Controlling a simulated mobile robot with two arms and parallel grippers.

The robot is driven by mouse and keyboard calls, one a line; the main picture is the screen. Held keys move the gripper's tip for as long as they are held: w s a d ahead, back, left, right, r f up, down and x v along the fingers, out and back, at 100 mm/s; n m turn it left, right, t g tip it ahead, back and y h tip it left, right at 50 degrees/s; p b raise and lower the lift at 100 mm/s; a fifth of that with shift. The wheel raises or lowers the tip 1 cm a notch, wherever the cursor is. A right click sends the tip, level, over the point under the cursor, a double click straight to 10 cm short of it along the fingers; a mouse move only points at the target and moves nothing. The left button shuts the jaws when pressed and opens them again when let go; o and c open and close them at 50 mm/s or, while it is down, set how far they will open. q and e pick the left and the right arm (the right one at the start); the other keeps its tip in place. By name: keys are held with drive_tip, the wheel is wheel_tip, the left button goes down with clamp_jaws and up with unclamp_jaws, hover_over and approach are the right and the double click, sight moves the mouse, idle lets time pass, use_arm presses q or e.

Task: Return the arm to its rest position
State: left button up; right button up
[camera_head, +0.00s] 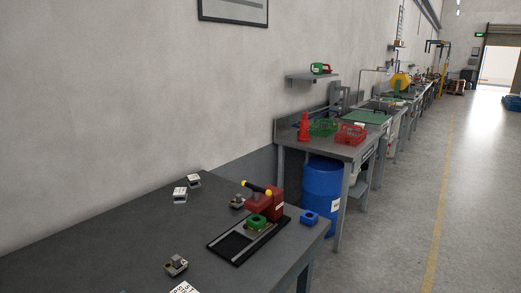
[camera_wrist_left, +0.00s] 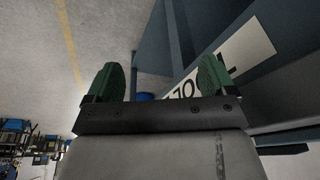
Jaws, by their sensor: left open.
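My left gripper (camera_wrist_left: 158,82) shows in the left wrist view with its two green fingers wide apart and nothing between them. Beyond the fingers are a blue-grey table frame, a pale sign (camera_wrist_left: 240,55) with dark letters and the grey floor (camera_wrist_left: 105,25). Neither arm shows in the head view, so my right gripper is out of sight. In the head view a red device with a yellow-tipped lever (camera_head: 262,200) stands on a black base on the near dark table (camera_head: 120,240). A green ring-shaped part (camera_head: 256,221) sits on that base.
Several small metal pieces lie on the table. The floor aisle (camera_head: 400,245) on the right is clear.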

use_arm(q)
wheel_tip(320, 180, down, 19)
drive_tip(key=s+g, duration=0.1)
drive_tip(key=s, duration=0.2)
drive_tip(key=s+a+f+g, duration=0.1)
drive_tip(key=s+a+f, duration=0.2)
drive_tip(key=s+f, duration=1.2)
drive_tip(key=shift+w, duration=0.1)
